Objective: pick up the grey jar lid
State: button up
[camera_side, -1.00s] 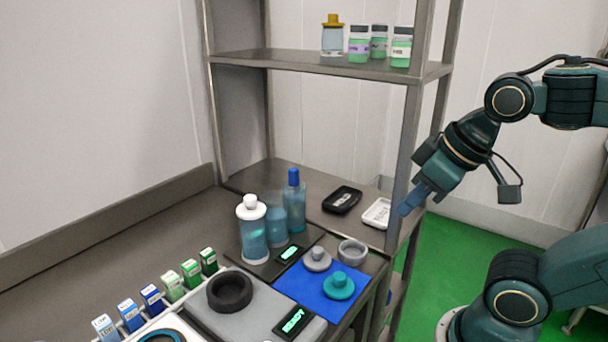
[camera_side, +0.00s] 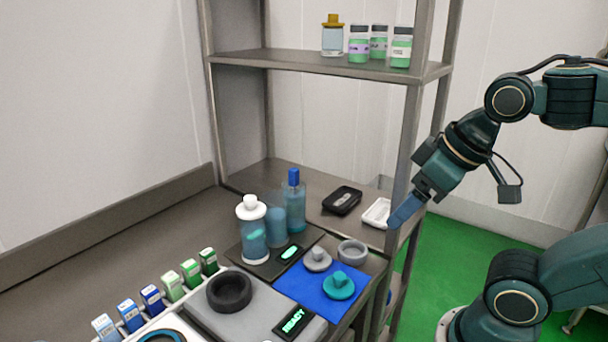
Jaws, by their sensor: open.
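The grey jar lid (camera_side: 317,260) is a round disc with a raised knob. It lies at the back of the blue mat (camera_side: 300,285), behind a teal lid (camera_side: 339,286) and to the left of a grey ring-shaped cup (camera_side: 352,252). My gripper (camera_side: 396,222) is at the right shelf post, above and to the right of the lid, well apart from it. Its blue fingers point down and left. It is open with nothing visible between the fingers.
Several bottles, one white-capped (camera_side: 254,232) and one blue-capped (camera_side: 294,205), stand behind the mat. The shelf post (camera_side: 405,150) is close to my gripper. A black tray (camera_side: 342,200) and a white tray (camera_side: 376,213) lie on the shelf. A black ring (camera_side: 229,291) sits left of the mat.

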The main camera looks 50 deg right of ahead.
dwell(0.3)
jog(key=n+g, duration=0.6)
jog(key=n, duration=1.2)
send_over(317, 250)
notch_tip(317, 250, down, 11)
jog(key=shift+f, duration=0.1)
jog(key=shift+f, duration=4.25)
jog(key=shift+f, duration=0.15)
